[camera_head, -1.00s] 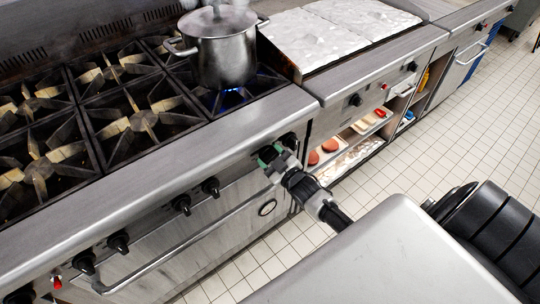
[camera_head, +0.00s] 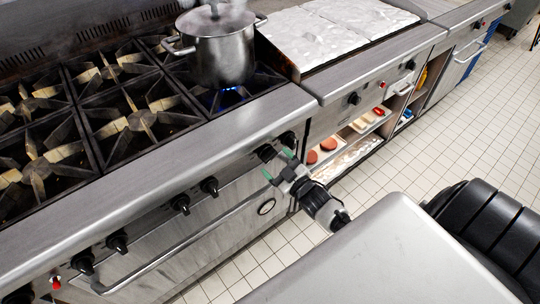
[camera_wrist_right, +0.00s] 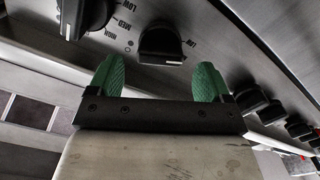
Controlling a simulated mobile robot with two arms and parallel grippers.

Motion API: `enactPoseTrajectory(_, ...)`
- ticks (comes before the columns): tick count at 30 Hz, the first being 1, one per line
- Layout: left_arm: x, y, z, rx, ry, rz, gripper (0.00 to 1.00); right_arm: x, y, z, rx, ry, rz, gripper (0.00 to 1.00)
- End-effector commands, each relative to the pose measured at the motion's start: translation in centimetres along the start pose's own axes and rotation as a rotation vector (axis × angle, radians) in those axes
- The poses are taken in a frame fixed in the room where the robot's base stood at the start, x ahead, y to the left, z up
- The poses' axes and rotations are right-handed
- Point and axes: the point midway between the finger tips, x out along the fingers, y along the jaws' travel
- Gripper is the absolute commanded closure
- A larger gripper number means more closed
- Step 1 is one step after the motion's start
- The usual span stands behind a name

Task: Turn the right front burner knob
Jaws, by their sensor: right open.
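A row of black burner knobs runs along the range's steel front panel. A black knob (camera_head: 266,153) near the panel's right end is just beyond my right gripper (camera_head: 278,167); a further knob (camera_head: 288,139) sits to its right. I cannot tell for sure which one is named in the task. My right gripper (camera_wrist_right: 155,78) has its green fingertips spread apart, with nothing between them. In the right wrist view, the nearer knob (camera_wrist_right: 160,46) is ahead of the gap, apart from the fingers, beside printed heat marks. The other knob (camera_wrist_right: 86,16) is at upper left. My left gripper is out of view.
A lidded steel pot (camera_head: 220,48) steams over a blue flame (camera_head: 230,90) at the range's right. An oven door handle (camera_head: 190,245) runs below the knobs. A foil-covered griddle (camera_head: 315,38) and an open shelf with trays (camera_head: 345,150) are to the right. The tiled floor is clear.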

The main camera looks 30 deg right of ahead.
Motion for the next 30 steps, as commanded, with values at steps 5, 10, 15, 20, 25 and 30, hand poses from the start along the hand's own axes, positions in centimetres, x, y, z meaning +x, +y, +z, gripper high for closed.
enactPoseTrajectory(5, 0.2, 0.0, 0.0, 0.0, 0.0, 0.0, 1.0, -3.7, -0.1, 0.1, -0.001, -0.002, -0.001, 0.2)
enactPoseTrajectory(10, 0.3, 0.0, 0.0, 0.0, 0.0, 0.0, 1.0, -5.8, 0.0, 0.1, -0.001, 0.0, 0.0, 0.2)
enactPoseTrajectory(15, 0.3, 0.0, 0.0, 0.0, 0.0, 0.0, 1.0, -6.5, 0.0, 0.0, -0.001, 0.0, 0.0, 0.2)
enactPoseTrajectory(20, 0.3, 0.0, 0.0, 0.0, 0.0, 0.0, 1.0, -6.5, 0.0, 0.0, -0.001, 0.001, 0.0, 0.2)
enactPoseTrajectory(25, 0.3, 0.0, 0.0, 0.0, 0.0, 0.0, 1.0, -6.5, 0.0, 0.0, -0.001, 0.001, 0.0, 0.2)
enactPoseTrajectory(30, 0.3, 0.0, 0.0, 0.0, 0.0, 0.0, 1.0, -6.5, 0.0, 0.1, 0.0, -0.001, 0.0, 0.2)
